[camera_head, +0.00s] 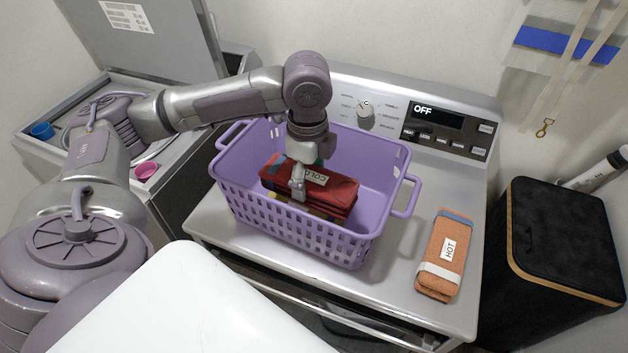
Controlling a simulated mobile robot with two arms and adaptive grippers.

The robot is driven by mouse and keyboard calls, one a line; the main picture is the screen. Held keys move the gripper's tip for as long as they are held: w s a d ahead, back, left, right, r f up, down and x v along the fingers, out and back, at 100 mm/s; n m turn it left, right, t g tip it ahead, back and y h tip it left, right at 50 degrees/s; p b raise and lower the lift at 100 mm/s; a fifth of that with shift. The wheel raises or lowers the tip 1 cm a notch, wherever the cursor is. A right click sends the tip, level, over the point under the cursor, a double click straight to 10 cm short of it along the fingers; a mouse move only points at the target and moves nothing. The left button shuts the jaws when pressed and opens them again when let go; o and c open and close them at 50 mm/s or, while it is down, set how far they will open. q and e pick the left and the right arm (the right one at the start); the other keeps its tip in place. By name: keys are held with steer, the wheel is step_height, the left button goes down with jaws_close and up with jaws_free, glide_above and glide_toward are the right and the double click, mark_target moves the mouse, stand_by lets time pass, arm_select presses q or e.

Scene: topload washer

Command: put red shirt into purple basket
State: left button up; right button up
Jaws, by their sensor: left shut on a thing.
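The purple basket (385,152) stands upright on top of the grey machine. A folded red shirt (335,191) with a "COLD" label is inside the basket, near its front wall. Other coloured cloth shows under and behind it. My left gripper (299,190) reaches down into the basket from above and is shut on the red shirt. The shirt's underside is hidden by the basket wall, so I cannot tell whether it touches what lies below. My right gripper is not in view.
A folded orange cloth (445,255) labelled "HOT" lies on the machine top (405,300), right of the basket. A control panel (440,125) reading "OFF" rises behind. A black bin (565,235) stands at right. An open-lidded washer stands at left with a pink cup (146,171).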

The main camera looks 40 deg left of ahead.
arm_select(q)
steer(key=shift+w+f+b, duration=0.15)
steer(key=shift+f+b, duration=0.15)
steer(key=shift+f, duration=0.4)
steer(key=shift+w+a+f, duration=0.1)
steer(key=shift+w+f, duration=0.05)
steer(key=shift+w, duration=0.15)
steer(key=w+a+f+p, duration=0.1)
steer(key=w+f, duration=0.1)
steer(key=w, duration=0.1)
steer(key=w+a+f+p, duration=0.1)
steer(key=w+f, duration=0.1)
steer(key=w, duration=0.2)
steer(key=w+a+f+p, duration=0.1)
steer(key=w+f, duration=0.1)
steer(key=w, duration=0.1)
steer(key=shift+w+a+f, duration=0.2)
steer(key=shift+a+f, duration=0.05)
steer(key=shift+a, duration=0.1)
step_height(320, 180, down, 4)
steer(key=shift+r+p, duration=0.15)
steer(key=shift+p, duration=0.55)
steer(key=shift+f, duration=0.2)
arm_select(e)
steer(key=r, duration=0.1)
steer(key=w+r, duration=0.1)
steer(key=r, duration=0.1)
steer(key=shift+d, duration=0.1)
